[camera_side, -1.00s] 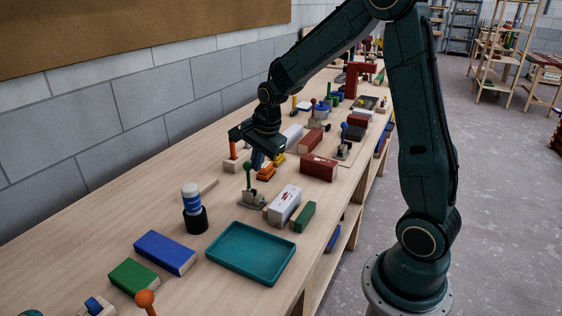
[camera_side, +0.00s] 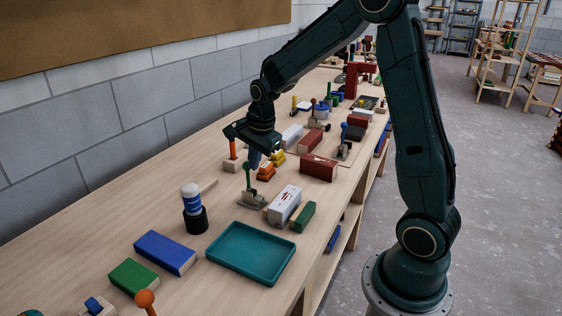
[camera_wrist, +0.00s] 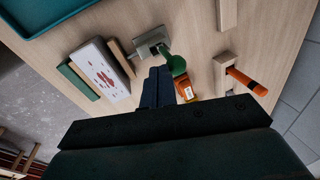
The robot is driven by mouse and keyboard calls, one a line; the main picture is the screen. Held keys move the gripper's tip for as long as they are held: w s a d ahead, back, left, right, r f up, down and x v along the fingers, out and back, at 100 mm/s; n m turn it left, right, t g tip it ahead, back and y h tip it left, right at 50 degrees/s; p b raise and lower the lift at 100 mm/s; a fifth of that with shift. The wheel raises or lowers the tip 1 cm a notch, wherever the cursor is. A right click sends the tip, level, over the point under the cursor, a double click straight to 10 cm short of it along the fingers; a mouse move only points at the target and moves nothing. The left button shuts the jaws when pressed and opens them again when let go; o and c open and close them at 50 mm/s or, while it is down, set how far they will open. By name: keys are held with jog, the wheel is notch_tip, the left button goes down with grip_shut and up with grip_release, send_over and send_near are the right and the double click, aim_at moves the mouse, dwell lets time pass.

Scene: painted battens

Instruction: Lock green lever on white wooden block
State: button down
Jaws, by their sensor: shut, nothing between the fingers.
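The green lever (camera_side: 248,176) stands up from its grey metal clamp base (camera_side: 251,199) in the side view. The white wooden block (camera_side: 284,205), with red marks on its side, lies just right of the clamp. The wrist view also shows the green lever (camera_wrist: 176,64), its base (camera_wrist: 151,43) and the white block (camera_wrist: 101,70). My gripper (camera_side: 254,160) is shut and empty, with its fingers pointing down behind and above the lever. In the wrist view the fingertips (camera_wrist: 158,72) appear close beside the lever; I cannot tell whether they touch it.
A green block (camera_side: 303,217) lies beside the white block, and a teal tray (camera_side: 213,254) is in front. An orange-handled tool (camera_side: 232,150) in a wooden block and an orange item (camera_side: 266,172) stand near my gripper. Bare tabletop lies left of the clamp.

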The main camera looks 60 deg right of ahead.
jog(key=shift+w, duration=0.25)
jog(key=shift+w+r+g, duration=0.1)
jog(key=shift+w+g, duration=0.95)
jog(key=shift+g, duration=0.05)
jog(key=w+f+g, duration=0.2)
jog(key=w+f, duration=0.1)
jog(key=w, duration=0.5)
jog(key=shift+g, duration=0.4)
jog(key=shift+w, duration=0.1)
